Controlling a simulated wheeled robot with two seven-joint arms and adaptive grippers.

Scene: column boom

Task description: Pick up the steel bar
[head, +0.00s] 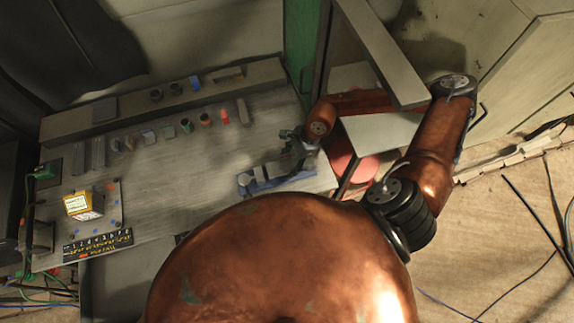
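Several grey bar-like pieces lie on the workbench (200,165), and I cannot tell for sure which one is the steel bar. One short grey bar (243,111) lies near the back right. Two longer grey bars (99,153) lie side by side at the left. My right gripper (290,149) is over the right end of the bench, just above a blue tray (246,187) holding grey metal parts (262,174). It is small and dark, so its finger opening and any contact are unclear. My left gripper is out of view.
A raised ledge (65,125) runs along the bench's back. Small cups and blocks stand in a row before it, including a red piece (223,116). A white-and-yellow box (84,206) stands at left. A green post (300,45) rises behind. The bench's middle front is clear.

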